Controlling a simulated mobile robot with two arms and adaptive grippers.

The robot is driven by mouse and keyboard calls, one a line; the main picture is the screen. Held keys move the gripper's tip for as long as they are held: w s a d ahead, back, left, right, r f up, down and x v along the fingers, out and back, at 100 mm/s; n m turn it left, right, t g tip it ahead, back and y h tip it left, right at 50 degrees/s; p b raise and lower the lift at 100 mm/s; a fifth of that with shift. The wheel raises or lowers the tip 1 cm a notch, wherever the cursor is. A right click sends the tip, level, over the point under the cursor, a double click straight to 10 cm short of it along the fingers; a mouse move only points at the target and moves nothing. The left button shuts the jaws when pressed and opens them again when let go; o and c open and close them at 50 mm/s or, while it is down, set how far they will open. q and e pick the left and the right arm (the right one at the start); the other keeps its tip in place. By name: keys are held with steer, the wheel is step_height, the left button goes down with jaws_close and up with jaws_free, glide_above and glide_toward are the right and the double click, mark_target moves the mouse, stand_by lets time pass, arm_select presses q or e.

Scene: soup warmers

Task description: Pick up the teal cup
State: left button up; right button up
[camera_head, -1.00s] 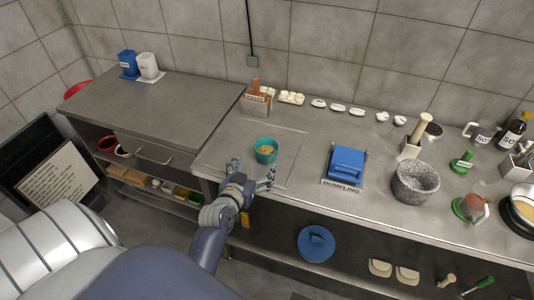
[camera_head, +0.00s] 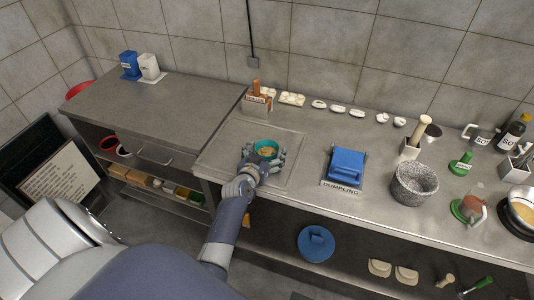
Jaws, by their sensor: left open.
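The teal cup (camera_head: 267,144) stands upright on the metal counter, with something tan inside it. Its rim and far side show; its near side is hidden by my left gripper. My left gripper (camera_head: 263,153) is open, with one finger on the left of the cup and one on its right. I cannot tell whether the fingers touch the cup. My right gripper is not in view.
A blue dumpling box (camera_head: 346,163) and a grey stone mortar (camera_head: 414,184) stand to the right. A holder with a label (camera_head: 256,103) and small white dishes (camera_head: 338,107) line the back. The left counter (camera_head: 165,105) is mostly clear.

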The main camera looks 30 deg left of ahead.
arm_select(q)
steer(key=shift+w+a, duration=0.1)
steer(key=shift+w, duration=0.15)
steer(key=c, duration=1.2)
steer(key=shift+c, duration=0.3)
